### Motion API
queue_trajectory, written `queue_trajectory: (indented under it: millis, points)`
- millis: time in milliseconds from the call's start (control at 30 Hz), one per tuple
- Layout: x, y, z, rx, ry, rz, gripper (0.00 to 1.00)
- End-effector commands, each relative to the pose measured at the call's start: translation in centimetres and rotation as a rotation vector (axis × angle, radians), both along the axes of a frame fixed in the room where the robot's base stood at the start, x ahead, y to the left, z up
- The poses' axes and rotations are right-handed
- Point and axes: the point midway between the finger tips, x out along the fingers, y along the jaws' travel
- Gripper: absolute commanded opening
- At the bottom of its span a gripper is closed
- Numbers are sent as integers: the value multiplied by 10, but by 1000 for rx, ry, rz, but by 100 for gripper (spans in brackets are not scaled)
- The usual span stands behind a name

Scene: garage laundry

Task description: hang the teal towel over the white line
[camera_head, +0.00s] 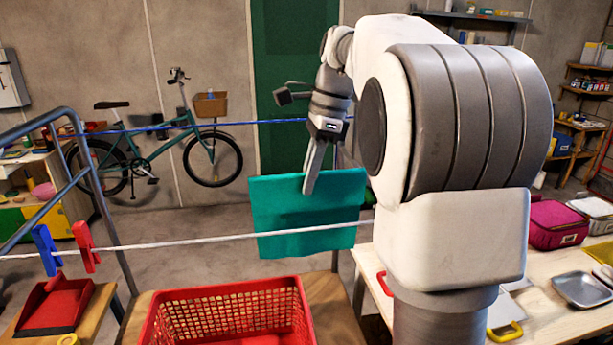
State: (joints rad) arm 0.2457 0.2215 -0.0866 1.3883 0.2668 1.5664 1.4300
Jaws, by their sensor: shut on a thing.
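The teal towel (285,212) hangs spread out from my gripper (310,185), which is shut on its top edge. The white line (190,241) runs across the picture from the left edge and passes behind my arm at the right. It crosses in front of the towel's lower part, so the towel hangs on the far side of the line. Whether the towel touches the line I cannot tell. A blue clothespin (46,250) and a red clothespin (86,246) sit on the line at the left.
A blue line (250,122) runs farther back. A red basket (225,320) stands on a wooden surface below the towel. A metal frame (95,195) stands at the left. A table (545,268) with a magenta case (556,224) and metal trays is at the right.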

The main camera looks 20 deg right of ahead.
Motion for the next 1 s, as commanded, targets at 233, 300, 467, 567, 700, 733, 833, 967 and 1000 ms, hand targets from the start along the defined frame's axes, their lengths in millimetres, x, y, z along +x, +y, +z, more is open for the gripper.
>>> queue_trajectory:
  millis: [233,300,467,567,700,733,833,967,1000]
  points:
    - [-20,4,-1,0,0,1,0]
    - [-26,5,-1,0,0,1,0]
    - [-38,8,-1,0,0,1,0]
    - [-37,7,-12,0,2,0,0]
    - [-37,7,-23,0,2,0,0]
    - [-37,7,-26,0,2,0,0]
    - [-37,7,-34,0,2,0,0]
    - [-37,7,-44,0,1,0,0]
    - [-37,7,-47,0,1,0,0]
